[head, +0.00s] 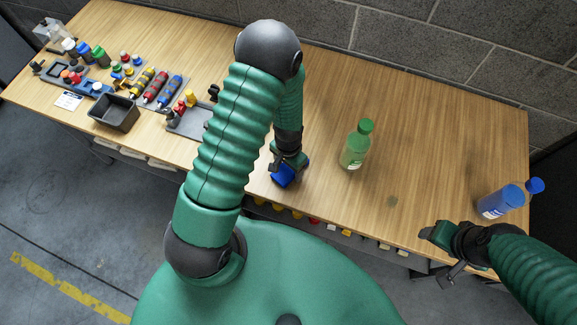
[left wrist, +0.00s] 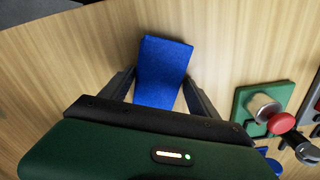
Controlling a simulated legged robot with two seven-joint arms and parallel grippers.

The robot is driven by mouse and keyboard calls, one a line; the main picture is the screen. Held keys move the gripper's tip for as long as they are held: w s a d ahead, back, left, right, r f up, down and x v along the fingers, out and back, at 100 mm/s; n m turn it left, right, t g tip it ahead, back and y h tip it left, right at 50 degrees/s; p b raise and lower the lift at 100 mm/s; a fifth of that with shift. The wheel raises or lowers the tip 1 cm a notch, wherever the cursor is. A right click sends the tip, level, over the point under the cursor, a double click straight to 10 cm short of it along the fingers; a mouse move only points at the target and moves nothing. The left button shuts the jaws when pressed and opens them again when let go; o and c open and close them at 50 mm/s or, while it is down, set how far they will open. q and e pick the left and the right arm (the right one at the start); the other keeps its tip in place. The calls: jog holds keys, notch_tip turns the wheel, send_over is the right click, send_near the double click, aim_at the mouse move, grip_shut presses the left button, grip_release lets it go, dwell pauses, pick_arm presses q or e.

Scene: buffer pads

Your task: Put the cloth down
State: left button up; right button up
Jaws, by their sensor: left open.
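The blue cloth (head: 284,177) is at the tabletop's front edge, below my left gripper (head: 287,164). In the left wrist view the cloth (left wrist: 163,72) is a small blue block-like shape against the wood. The open fingers of my left gripper (left wrist: 160,82) stand on either side of it, and its near end is hidden behind the gripper body. Whether the fingers touch it I cannot tell. My right gripper (head: 440,254) is empty near the front edge at the right, its fingers apart.
A green bottle (head: 356,146) stands right of my left gripper. A blue bottle (head: 502,199) is at the table's right end. A dark bin (head: 115,111) and several small parts and tools fill the left side. The wooden table (head: 430,140) is clear between the bottles.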

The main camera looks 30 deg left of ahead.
pick_arm(q)
jog(key=shift+s+f, duration=0.25)
jog(key=shift+s, duration=0.15)
jog(key=shift+w+d+r, duration=0.1)
jog(key=shift+r, duration=0.35)
notch_tip(320, 180, up, 12)
notch_tip(320, 180, up, 9)
jog(key=n+t, duration=0.2)
jog(key=t, duration=0.1)
send_over(288, 169)
jog(key=s+d, duration=0.3)
jog(key=d, duration=0.1)
jog(key=shift+s+d+f, duration=0.1)
jog(key=shift+s+f, duration=0.05)
jog(key=shift+f, duration=0.05)
jog(key=shift+s, duration=0.15)
jog(key=shift+d, duration=0.1)
